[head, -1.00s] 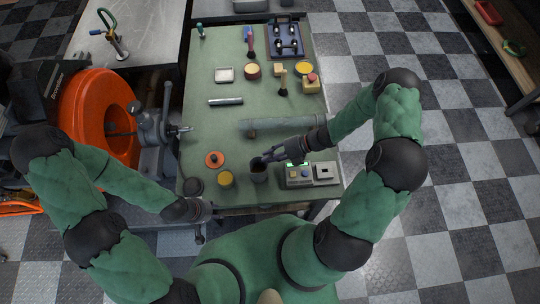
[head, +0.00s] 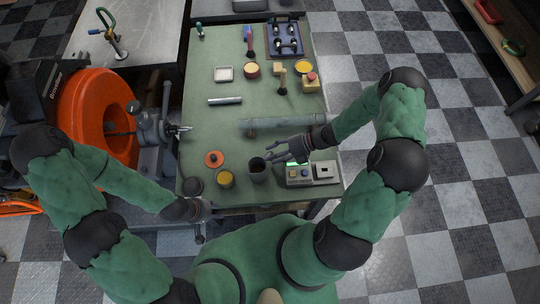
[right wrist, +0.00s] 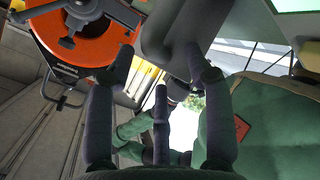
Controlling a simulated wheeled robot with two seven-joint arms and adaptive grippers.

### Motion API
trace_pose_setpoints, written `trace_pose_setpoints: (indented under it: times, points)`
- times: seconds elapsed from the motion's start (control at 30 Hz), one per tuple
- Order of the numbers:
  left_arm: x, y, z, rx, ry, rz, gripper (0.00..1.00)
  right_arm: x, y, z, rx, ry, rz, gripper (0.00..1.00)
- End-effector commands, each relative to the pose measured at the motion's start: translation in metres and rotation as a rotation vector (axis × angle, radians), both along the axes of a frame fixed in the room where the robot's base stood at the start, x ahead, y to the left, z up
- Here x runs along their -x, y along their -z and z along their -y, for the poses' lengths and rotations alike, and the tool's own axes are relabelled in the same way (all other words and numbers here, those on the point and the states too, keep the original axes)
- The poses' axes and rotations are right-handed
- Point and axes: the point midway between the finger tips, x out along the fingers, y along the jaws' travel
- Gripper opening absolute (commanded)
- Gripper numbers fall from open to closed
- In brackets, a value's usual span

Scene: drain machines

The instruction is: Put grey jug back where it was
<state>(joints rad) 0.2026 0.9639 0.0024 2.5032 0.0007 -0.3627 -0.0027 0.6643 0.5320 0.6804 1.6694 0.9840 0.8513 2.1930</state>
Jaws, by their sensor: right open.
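The grey jug (head: 258,174) stands upright near the front edge of the green table, its dark opening facing up. My right gripper (head: 272,154) is open just behind and to the right of the jug, its fingers spread and empty. In the right wrist view, my open fingers (right wrist: 160,75) have a grey surface (right wrist: 178,28) beyond them, probably the jug. I cannot tell whether a finger still touches the jug. My left gripper (head: 198,210) is low by the table's front left corner; its fingers are not clear.
A yellow-topped tin (head: 225,179) stands close left of the jug, with an orange disc (head: 214,158) behind it. A control box (head: 312,173) is close to the right. A long grey tube (head: 280,122) lies behind. The table's middle left is clear.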

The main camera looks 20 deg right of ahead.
Motion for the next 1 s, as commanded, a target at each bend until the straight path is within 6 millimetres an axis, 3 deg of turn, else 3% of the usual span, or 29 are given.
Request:
trace_pose_setpoints:
  times: [0.3,0.5,1.0]
  points:
    - [0.000,0.000,0.000,0.000,0.000,0.000,0.40,0.012,-0.030,0.055,0.002,0.004,0.002,0.53]
    - [0.000,0.000,0.000,0.000,0.000,0.000,0.40,0.018,-0.044,0.078,0.001,0.003,0.000,0.53]
    - [0.000,0.000,0.000,0.000,0.000,0.000,0.40,0.021,-0.049,0.087,0.000,0.000,-0.001,0.53]
